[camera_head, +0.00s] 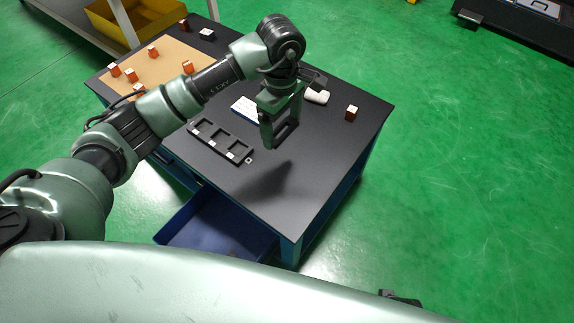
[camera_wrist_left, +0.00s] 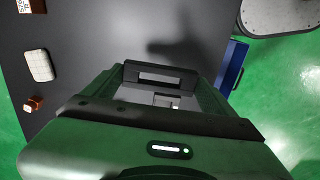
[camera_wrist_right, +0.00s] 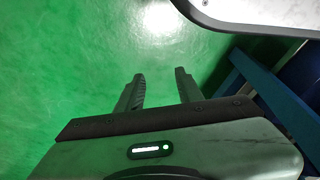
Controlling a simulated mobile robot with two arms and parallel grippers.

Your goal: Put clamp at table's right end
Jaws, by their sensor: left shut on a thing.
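My left gripper (camera_head: 280,132) is above the dark table (camera_head: 325,150), to the right of the black tray. It is shut on a dark clamp (camera_head: 287,131), held clear of the table top with a shadow below. In the left wrist view the clamp (camera_wrist_left: 160,77) shows as a dark bar with a pale slot between the fingers. Its lower part is partly hidden by the gripper body. My right gripper (camera_wrist_right: 158,90) is open and empty over the green floor, in the right wrist view. The table's right end in the head view is mostly bare.
A black tray with compartments (camera_head: 203,128) lies left of the left gripper. Several orange blocks stand on a tan mat (camera_head: 180,55). A blue drawer (camera_head: 225,235) sticks out below the near edge.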

